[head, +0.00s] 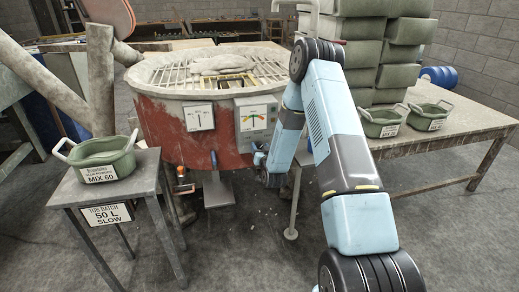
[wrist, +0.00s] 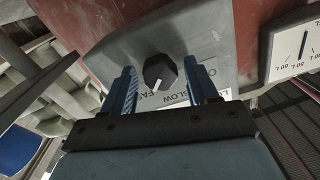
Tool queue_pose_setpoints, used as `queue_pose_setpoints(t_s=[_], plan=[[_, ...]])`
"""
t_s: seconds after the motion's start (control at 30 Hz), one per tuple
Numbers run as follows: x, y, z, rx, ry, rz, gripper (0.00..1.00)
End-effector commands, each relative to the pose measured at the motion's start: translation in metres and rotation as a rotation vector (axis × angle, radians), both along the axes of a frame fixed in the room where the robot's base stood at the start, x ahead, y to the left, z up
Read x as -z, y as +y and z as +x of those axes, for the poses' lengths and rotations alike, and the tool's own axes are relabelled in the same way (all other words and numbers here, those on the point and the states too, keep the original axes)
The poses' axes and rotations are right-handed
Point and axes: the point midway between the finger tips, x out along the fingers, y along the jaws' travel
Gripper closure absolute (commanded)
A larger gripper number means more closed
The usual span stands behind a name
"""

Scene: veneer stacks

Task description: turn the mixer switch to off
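The mixer (head: 172,138) is a red round drum with a grated top. Its grey control box (head: 256,106) carries a coloured dial. In the wrist view the switch is a dark faceted knob (wrist: 153,66) with a white pointer mark. The mark points down and slightly left, roughly toward the upside-down FAST label (wrist: 152,105); SLOW lies to its right, and the label further right is partly hidden. My gripper (wrist: 159,68) is open, one blue finger on each side of the knob, with visible gaps. In the head view my gripper is small near the box, and the knob is hidden.
A white gauge (head: 199,117) is beside the box. A stool at left holds a green tub (head: 102,165) marked MIX 60 and a sign (head: 107,214) reading 50 L SLOW. A bench (head: 440,132) at right holds stacked green tubs. A grey pedal-like plate (head: 217,192) is below the drum.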

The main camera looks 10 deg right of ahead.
Motion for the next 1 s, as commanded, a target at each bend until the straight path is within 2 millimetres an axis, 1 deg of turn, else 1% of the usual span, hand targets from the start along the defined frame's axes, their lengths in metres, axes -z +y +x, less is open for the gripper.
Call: queue_pose_setpoints(t_s=[0.03, 0.07, 0.5, 0.53, 0.77, 1.0], plan=[[0.0, 0.0, 0.0, 0.0, 0.0, 0.0, 0.47], [-0.0001, 0.0, -0.0001, 0.0, 0.0, 0.0, 0.49], [-0.0001, -0.0003, -0.0001, 0.0, 0.0, 0.0, 0.91], [-0.0001, 0.005, -0.0002, 0.0, 0.0, 0.0, 0.91], [-0.0003, 0.0015, -0.0001, -0.002, 0.0, -0.026, 0.91], [-0.0008, 0.0025, 0.0001, -0.004, -0.002, -0.147, 0.91]])
